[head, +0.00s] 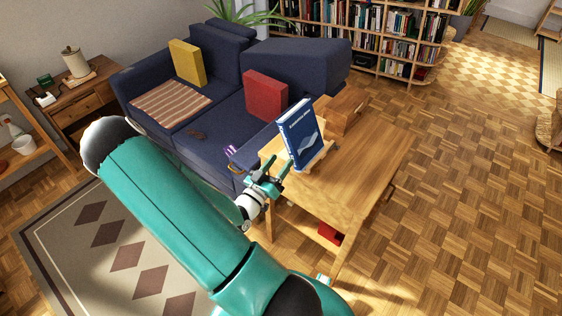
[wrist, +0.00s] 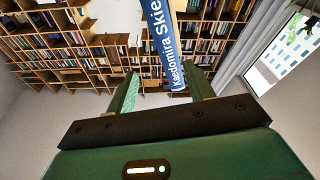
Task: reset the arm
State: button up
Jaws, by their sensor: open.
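My gripper (head: 277,168) is beside the near left edge of the wooden table, in front of a blue book. In the wrist view its two green fingers (wrist: 160,90) are apart, with nothing held between them. The blue book (head: 300,133) stands upright, leaning slightly, on a small wooden stand (head: 318,160) on the table. Its spine (wrist: 177,50) shows in the wrist view just beyond the fingertips, nearer the right finger. I cannot tell the exact gap between fingers and book. My teal arm reaches across the rug toward the table.
The wooden table (head: 365,165) holds a wooden box (head: 343,110) behind the book. A red item (head: 330,234) is on its lower shelf. A blue sofa (head: 215,120) with yellow (head: 187,63) and red (head: 265,96) cushions stands behind. Parquet floor (head: 470,190) is open at right.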

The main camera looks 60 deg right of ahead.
dwell(0.5)
jog(key=w+a+t+y, duration=0.3)
jog(key=w+a+y, duration=0.1)
jog(key=w, duration=0.4)
jog(key=w+a+t+y, duration=0.3)
jog(key=w+a+y, duration=0.15)
jog(key=w, duration=0.35)
jog(key=w+a+r+n+t+y, duration=0.2)
jog(key=w+a+r+y, duration=0.15)
jog(key=a, duration=0.35)
jog(key=w+a+r+n+t+y, duration=0.2)
jog(key=w+a+r+y, duration=0.15)
jog(key=a, duration=0.35)
jog(key=s+a+r+n+y, duration=0.5)
jog(key=a+r+n, duration=0.1)
jog(key=a+r, duration=0.55)
jog(key=s+a+r+n+g, duration=0.1)
jog(key=s+a+r+n, duration=0.1)
jog(key=s, duration=0.5)
jog(key=s+a+r+n+g, duration=0.1)
jog(key=s+a+r+n, duration=0.1)
jog(key=s+r, duration=0.2)
jog(key=s, duration=0.2)
jog(key=shift+s+a+r+n+g, duration=0.15)
jog(key=shift+s+r+n+g, duration=0.15)
jog(key=shift+s+n, duration=0.1)
